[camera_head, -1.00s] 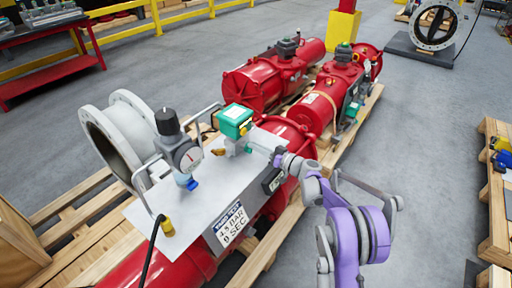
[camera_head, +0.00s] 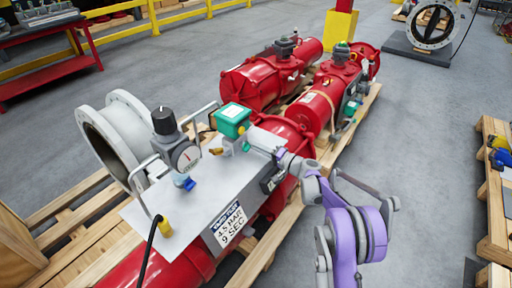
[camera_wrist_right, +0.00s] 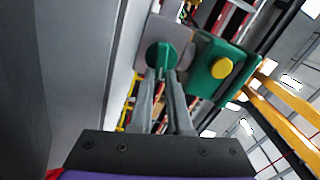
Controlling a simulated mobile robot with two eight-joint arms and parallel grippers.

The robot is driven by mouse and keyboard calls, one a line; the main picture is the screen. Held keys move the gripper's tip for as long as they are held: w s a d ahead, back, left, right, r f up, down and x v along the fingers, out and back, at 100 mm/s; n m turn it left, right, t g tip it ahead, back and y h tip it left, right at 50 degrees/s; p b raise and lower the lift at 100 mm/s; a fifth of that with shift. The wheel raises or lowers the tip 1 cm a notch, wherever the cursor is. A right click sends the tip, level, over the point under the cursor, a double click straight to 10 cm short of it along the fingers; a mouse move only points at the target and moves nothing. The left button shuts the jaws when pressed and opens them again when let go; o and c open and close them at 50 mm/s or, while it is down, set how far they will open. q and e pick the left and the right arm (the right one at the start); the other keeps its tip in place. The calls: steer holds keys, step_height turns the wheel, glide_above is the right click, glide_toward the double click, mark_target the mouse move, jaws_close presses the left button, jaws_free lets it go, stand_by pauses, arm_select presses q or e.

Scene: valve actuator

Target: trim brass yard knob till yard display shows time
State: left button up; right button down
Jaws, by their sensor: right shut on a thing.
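My right gripper (camera_head: 252,143) reaches in from the right, over the grey panel (camera_head: 190,222), just below a green box (camera_head: 233,120). In the right wrist view its fingers (camera_wrist_right: 163,72) are shut on a small round part (camera_wrist_right: 160,54) that looks green there. The green box with a yellow button (camera_wrist_right: 222,67) is right beside the fingertips. A brass-coloured piece (camera_head: 218,151) shows left of the gripper; whether it is the yard knob I cannot tell. A dark box (camera_head: 271,180), possibly the display, sits at the panel's right edge; its reading is illegible. My left gripper is out of view.
A placard (camera_head: 229,224) reads "4.5 BAR 9 SEC". A black-topped regulator with a gauge (camera_head: 186,157) and a metal hoop handle stand on the panel's left. Red actuators (camera_head: 255,85) lie on pallets behind.

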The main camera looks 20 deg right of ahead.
steer(key=shift+f+m, duration=0.25)
steer(key=shift+m, duration=1.25)
steer(key=c, duration=0.9)
jaws_free()
steer(key=shift+o, duration=0.2)
steer(key=shift+d, duration=0.15)
steer(key=v, duration=1)
steer(key=shift+s+d+p, duration=0.2)
steer(key=shift+s+p, duration=0.1)
steer(key=shift+s, duration=0.05)
